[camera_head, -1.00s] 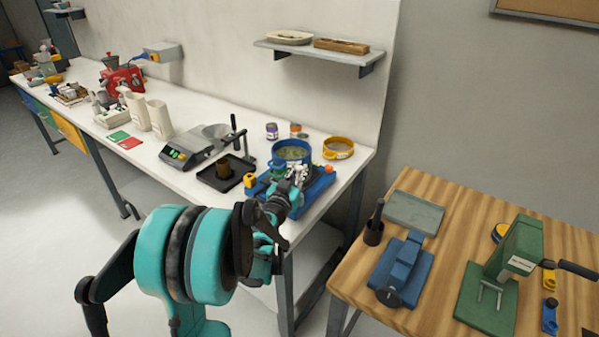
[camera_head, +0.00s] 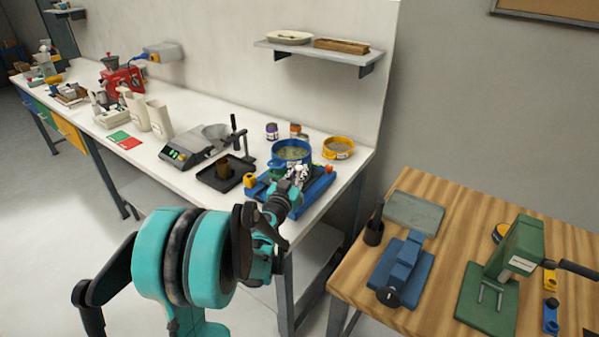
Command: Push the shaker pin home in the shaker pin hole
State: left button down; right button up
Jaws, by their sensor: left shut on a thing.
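My left gripper (camera_head: 298,174) reaches over the blue shaker base (camera_head: 316,187) at the right end of the white bench. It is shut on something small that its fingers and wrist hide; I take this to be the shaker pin. A blue round sieve (camera_head: 291,152) with greenish contents sits on the shaker just behind the gripper. The shaker pin hole cannot be made out; the gripper covers that area. How deep the pin sits cannot be seen. My right gripper is not in view.
A yellow sieve (camera_head: 338,148) and small cans (camera_head: 272,131) stand behind the shaker. A black tray (camera_head: 226,172) and a scale (camera_head: 188,147) are to its left. A wooden table (camera_head: 430,270) with a blue vise (camera_head: 402,270) and green press (camera_head: 500,270) stands at right.

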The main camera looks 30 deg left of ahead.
pick_arm(q)
jog(key=shift+f+b, duration=2)
jog(key=shift+f, duration=0.25)
jog(key=c, duration=1.4)
grip_release()
jog(key=shift+c, duration=0.2)
jog(key=s+d, duration=0.2)
jog(key=s, duration=0.9)
jog(key=shift+s, duration=0.4)
jog(key=shift+d, duration=0.1)
jog(key=s+d+f+m+g+h, duration=0.2)
jog(key=d+g+h, duration=0.1)
jog(key=d, duration=0.7)
jog(key=s+d+f+m+g+h, duration=0.1)
jog(key=s+d+m+g+h, duration=0.15)
jog(key=d, duration=0.65)
jog(key=s+f+n+g+y, duration=0.1)
jog(key=s+f+g, duration=0.1)
jog(key=s, duration=0.4)
jog(key=s+f+n+g+y, duration=0.1)
jog(key=s+f+g, duration=0.1)
jog(key=s, duration=0.4)
jog(key=shift+s+d+f+g, duration=0.15)
jog(key=shift+s+f+g, duration=0.2)
jog(key=shift+g, duration=0.2)
